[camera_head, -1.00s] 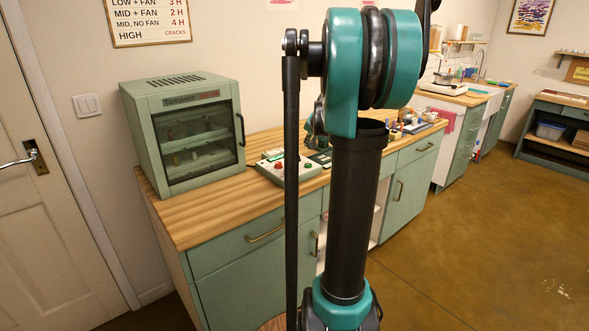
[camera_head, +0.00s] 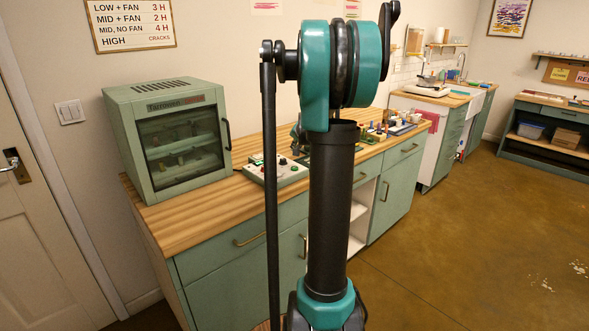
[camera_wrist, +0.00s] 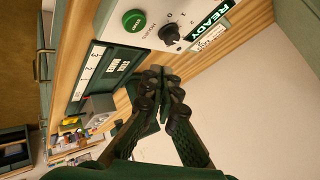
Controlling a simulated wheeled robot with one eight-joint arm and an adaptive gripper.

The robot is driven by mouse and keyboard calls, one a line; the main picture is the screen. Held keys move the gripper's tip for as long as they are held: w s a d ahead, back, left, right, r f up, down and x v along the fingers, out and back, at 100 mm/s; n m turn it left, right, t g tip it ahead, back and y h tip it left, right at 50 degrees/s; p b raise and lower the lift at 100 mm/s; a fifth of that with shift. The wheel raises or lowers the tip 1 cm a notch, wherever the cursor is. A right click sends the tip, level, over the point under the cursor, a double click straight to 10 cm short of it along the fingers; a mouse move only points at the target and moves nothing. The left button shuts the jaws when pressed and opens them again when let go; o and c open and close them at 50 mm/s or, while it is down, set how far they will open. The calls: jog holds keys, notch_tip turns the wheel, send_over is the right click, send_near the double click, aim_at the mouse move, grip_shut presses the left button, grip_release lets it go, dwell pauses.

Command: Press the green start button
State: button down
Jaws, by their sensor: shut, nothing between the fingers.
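The green start button (camera_wrist: 134,20) shows in the wrist view at the upper left, on the pale face of a control box (camera_wrist: 150,10). A black knob (camera_wrist: 169,35) and a READY label (camera_wrist: 208,13) are beside it. My gripper (camera_wrist: 163,76) is shut and empty, its fingertips together below the knob in the picture and apart from the button. In the head view the control box (camera_head: 290,177) sits on the wooden counter, right of the oven, partly hidden by my arm. My gripper is mostly hidden there.
A green oven (camera_head: 165,140) with a glass door stands on the counter (camera_head: 190,212) left of the box. Several small jars and tools (camera_head: 385,130) stand farther right along the counter. The floor (camera_head: 450,240) at right is clear.

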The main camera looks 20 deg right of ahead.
aim_at(295, 168)
jog(key=shift+f, duration=2.55)
jog(key=shift+f, duration=0.2)
jog(key=shift+f, duration=0.25)
jog(key=shift+f, duration=0.45)
dwell(0.5)
jog(key=shift+r, duration=0.9)
jog(key=shift+r, duration=2.5)
